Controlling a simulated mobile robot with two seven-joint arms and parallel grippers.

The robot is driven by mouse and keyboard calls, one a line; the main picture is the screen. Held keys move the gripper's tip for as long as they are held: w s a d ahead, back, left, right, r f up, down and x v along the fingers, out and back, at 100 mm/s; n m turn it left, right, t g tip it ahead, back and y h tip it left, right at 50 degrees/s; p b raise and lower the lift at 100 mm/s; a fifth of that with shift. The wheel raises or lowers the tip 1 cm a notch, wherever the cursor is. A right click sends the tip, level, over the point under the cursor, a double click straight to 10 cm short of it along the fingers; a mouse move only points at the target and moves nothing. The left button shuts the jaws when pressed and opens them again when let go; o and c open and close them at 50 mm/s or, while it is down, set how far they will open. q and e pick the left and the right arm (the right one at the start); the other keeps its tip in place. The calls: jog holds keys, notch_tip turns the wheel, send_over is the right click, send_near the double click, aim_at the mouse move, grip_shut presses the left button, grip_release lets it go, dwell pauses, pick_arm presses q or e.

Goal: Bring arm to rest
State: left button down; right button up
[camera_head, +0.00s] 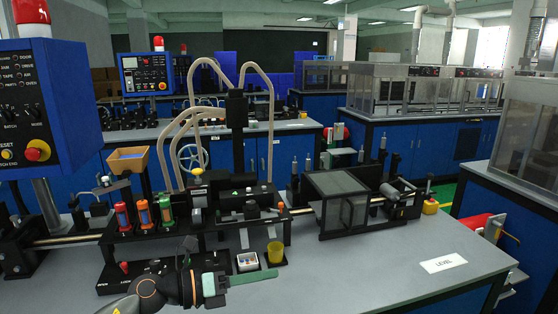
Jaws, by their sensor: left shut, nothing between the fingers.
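My left arm comes in from the bottom left. My left gripper (262,275) is low in the head view, over the front of the grey workbench (350,275). Its slim green fingers are shut with nothing between them and point to the right. It is just in front of a yellow cup (275,254) and a small white-rimmed box (247,261); I cannot tell whether it touches them. My right gripper is not in view.
A black machine with red, orange and green cylinders (144,214) stands behind the gripper. A dark clear-sided guard (345,200) is to the right. A blue control box (50,105) hangs at the left. The bench's right front, around the LEVEL label (443,263), is clear.

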pick_arm(q)
jog(key=s+a+f+n+t+y, duration=0.25)
jog(key=s+f+n+y, duration=0.2)
jog(key=f+n, duration=0.5)
jog(key=s+a+f+n+t+y, duration=0.2)
jog(key=s+a+f+n+y, duration=0.25)
jog(key=n, duration=0.75)
jog(key=s+a+f+n+t+y, duration=0.25)
jog(key=s+f+n, duration=0.25)
jog(key=f+n, duration=0.55)
jog(key=s+a+f+n+g+y, duration=0.1)
jog(key=s+a+f+n+g, duration=0.1)
jog(key=s, duration=0.4)
jog(key=s+a+f+n+g, duration=0.2)
jog(key=s+f+n, duration=0.2)
jog(key=s+f, duration=0.2)
jog(key=shift+s+n+y+p, duration=0.25)
jog(key=shift+n+y+p, duration=0.05)
jog(key=shift+y+p, duration=0.1)
